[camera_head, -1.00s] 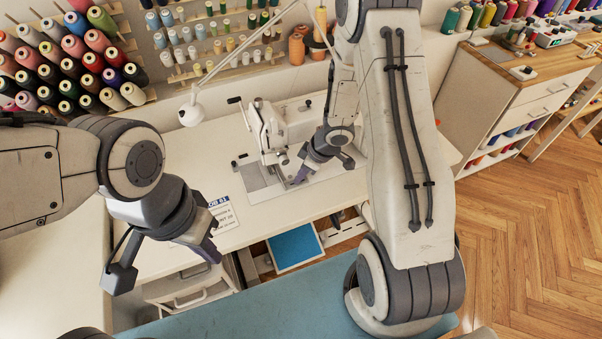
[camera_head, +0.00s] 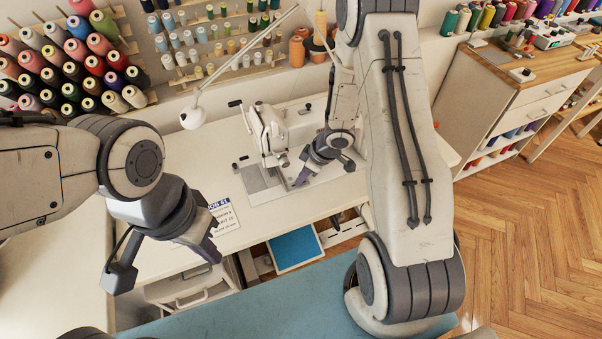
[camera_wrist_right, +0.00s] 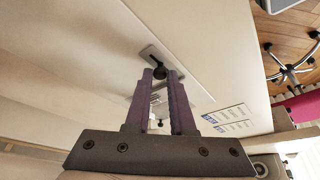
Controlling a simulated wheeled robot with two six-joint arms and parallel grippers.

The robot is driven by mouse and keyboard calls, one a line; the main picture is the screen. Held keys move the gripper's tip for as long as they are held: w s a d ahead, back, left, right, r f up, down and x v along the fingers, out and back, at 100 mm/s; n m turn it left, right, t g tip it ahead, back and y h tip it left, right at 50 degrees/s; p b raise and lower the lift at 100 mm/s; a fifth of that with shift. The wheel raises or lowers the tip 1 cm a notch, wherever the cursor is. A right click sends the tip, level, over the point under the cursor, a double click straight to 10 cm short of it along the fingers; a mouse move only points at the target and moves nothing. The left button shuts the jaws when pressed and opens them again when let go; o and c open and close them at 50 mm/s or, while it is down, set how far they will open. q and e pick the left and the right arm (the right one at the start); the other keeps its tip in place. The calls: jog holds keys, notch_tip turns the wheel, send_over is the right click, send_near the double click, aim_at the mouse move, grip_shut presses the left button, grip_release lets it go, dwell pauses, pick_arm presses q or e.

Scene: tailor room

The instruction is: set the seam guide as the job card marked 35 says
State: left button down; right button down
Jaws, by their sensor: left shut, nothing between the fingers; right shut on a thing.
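The white sewing machine (camera_head: 268,132) stands on the white table. My right gripper (camera_head: 300,180) is low over the machine's bed, beside the needle area. In the right wrist view my right gripper (camera_wrist_right: 160,76) is shut on a small dark knob at the end of a slotted grey metal piece, which looks like the seam guide (camera_wrist_right: 149,52). The fingers hide part of it. A job card (camera_head: 224,215) lies on the table left of the machine; its heading looks like 61, but the print is small. My left gripper (camera_head: 165,262) hangs in front of the table, shut and empty.
Racks of thread spools (camera_head: 75,60) line the back wall. A blue panel (camera_head: 295,248) shows below the table edge. Blue-headed card print (camera_wrist_right: 226,114) shows in the wrist view. The table left of the machine is mostly clear.

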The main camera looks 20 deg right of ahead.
jog(key=shift+d, duration=0.15)
jog(key=c, duration=0.8)
grip_release()
jog(key=p+v, duration=0.5)
jog(key=v, duration=0.5)
jog(key=shift+r, duration=0.25)
